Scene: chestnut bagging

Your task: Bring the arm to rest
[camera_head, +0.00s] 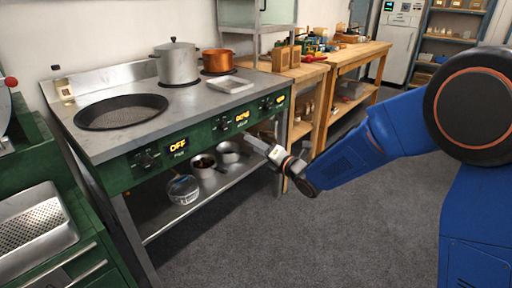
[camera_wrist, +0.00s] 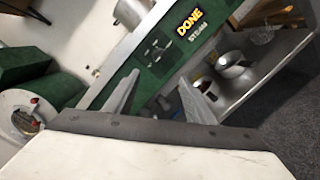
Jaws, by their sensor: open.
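My blue arm reaches in from the right in the head view. My gripper (camera_head: 262,147) is in front of the green front panel of the stove (camera_head: 128,172), near its right part. In the wrist view my gripper (camera_wrist: 160,95) has its two fingers spread apart, with nothing between them. The panel behind the fingers carries a lit sign (camera_wrist: 190,22) reading DONE. I cannot tell from these views whether the fingertips touch the panel.
A dark round pan (camera_head: 121,112), a steel pot (camera_head: 176,63) and a copper pot (camera_head: 217,61) are on the stove top. Pots (camera_head: 203,165) stand on the lower shelf (camera_head: 160,225). A wooden bench (camera_head: 345,58) is behind. Grey floor (camera_head: 350,235) in front is clear.

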